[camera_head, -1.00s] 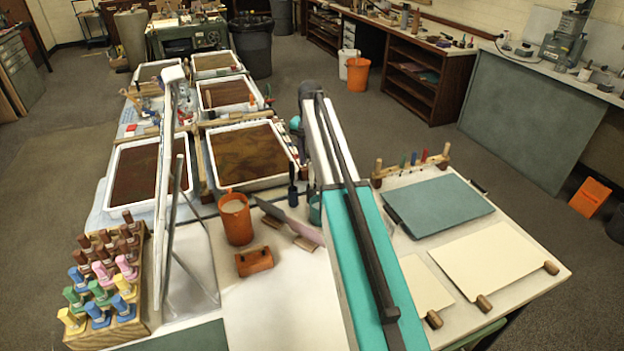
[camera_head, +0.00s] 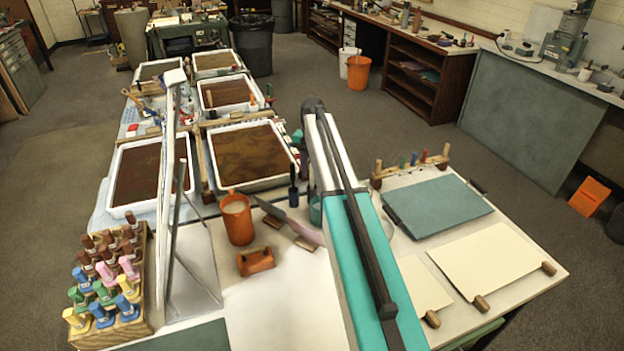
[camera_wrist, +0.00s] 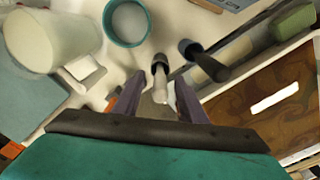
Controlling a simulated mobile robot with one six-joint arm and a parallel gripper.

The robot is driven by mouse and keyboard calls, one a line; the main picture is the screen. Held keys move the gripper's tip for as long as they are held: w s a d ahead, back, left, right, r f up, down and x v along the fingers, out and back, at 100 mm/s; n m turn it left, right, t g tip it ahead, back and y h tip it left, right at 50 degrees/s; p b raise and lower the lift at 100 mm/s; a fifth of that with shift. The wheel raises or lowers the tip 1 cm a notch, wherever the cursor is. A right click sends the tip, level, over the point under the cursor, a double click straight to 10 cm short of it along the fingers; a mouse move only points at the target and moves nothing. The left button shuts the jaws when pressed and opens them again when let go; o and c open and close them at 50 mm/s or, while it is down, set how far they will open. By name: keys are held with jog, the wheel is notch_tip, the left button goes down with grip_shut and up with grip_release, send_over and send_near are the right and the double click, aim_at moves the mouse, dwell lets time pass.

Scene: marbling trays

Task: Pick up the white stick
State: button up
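In the wrist view, my gripper (camera_wrist: 158,82) points down at the table with its two dark purple fingers apart. A small slim piece with a white end and a dark end (camera_wrist: 161,88) shows in the gap between the fingers. It looks like the white stick, but I cannot tell for sure. No finger visibly touches it, and its height relative to the fingertips is unclear. In the head view, my arm hides the gripper and this piece.
A marbling tray (camera_wrist: 235,105) is at the right. The head view shows an orange cup (camera_head: 236,222) and a bottle rack (camera_head: 140,318).

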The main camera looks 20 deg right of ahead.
jog(key=shift+f, duration=1)
jog(key=shift+c, duration=0.4)
grip_shut()
